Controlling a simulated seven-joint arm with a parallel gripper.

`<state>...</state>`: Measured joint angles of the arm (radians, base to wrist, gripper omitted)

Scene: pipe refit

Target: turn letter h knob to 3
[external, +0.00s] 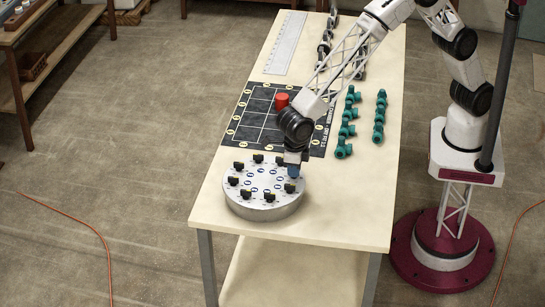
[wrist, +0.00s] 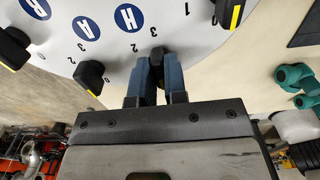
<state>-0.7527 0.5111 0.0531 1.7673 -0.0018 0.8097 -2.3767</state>
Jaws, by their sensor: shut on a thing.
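The round grey dial plate (external: 262,212) sits at the near end of the table, with black knobs around its rim and blue letter discs inside. In the wrist view the blue H disc (wrist: 129,17) is beside a black knob (wrist: 157,58), with printed numbers 2 and 3 close to that knob. My gripper (wrist: 155,70) is shut on this letter H knob, one blue finger on each side. The knob's pointer is hidden by the fingers, so its setting cannot be told. In the external view my gripper (external: 293,171) is at the plate's right rim.
Neighbouring knobs are close: one by the A disc (wrist: 90,76) with its yellow mark towards 0, and one at upper right (wrist: 230,12). Behind the plate are a black mat (external: 240,125), a red cylinder (external: 282,101) and green pipe fittings (external: 379,118).

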